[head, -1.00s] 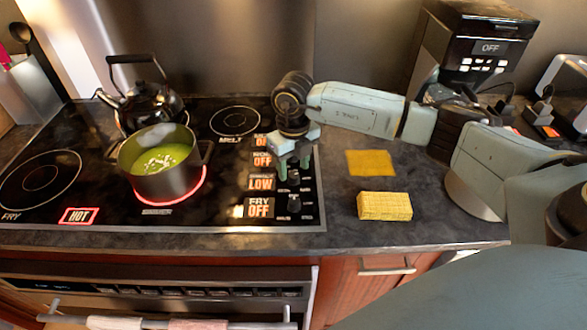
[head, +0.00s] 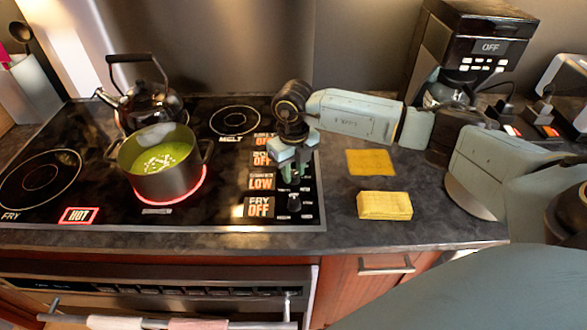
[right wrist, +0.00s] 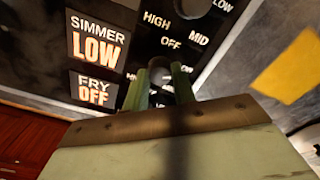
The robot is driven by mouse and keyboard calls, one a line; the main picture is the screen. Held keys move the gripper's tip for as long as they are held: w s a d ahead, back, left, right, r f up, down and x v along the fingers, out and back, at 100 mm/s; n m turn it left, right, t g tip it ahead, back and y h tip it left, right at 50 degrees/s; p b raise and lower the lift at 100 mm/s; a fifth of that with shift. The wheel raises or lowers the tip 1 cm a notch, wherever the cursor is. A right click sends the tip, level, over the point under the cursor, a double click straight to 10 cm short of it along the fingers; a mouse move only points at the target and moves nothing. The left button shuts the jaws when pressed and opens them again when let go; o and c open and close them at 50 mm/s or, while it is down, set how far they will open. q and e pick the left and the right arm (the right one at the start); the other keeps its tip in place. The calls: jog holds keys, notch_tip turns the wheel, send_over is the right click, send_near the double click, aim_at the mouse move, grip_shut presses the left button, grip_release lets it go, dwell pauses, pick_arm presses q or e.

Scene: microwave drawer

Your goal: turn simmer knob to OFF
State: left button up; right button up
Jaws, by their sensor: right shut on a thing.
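The simmer display (head: 261,181) on the cooktop panel reads LOW; its label SIMMER and the word LOW (right wrist: 98,46) are clear in the right wrist view. My right gripper (head: 293,174) points down over the knob column beside that display. Its green fingers (right wrist: 160,85) are shut on a dark round knob (right wrist: 159,69), level with the simmer row. The fingers and wrist hide most of the knob, so its pointer cannot be seen. My left gripper is not in view.
A pot of green soup (head: 160,174) stands on the red glowing burner, with a black kettle (head: 146,100) behind it. The HOT sign (head: 78,215) is lit. The fry knob (head: 294,203) is just in front of my gripper. A yellow sponge (head: 384,206) and cloth (head: 370,162) lie right.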

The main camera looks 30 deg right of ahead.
jog(key=n+b, duration=0.1)
jog(key=n, duration=0.2)
jog(key=shift+f+b, duration=0.1)
jog(key=shift+b, duration=0.3)
jog(key=n+b, duration=0.2)
jog(key=n, duration=0.2)
jog(key=shift+n, duration=0.3)
jog(key=n+b, duration=0.2)
jog(key=n, duration=0.1)
jog(key=shift+n+b, duration=0.55)
jog(key=shift+n, duration=0.95)
jog(key=o, duration=1)
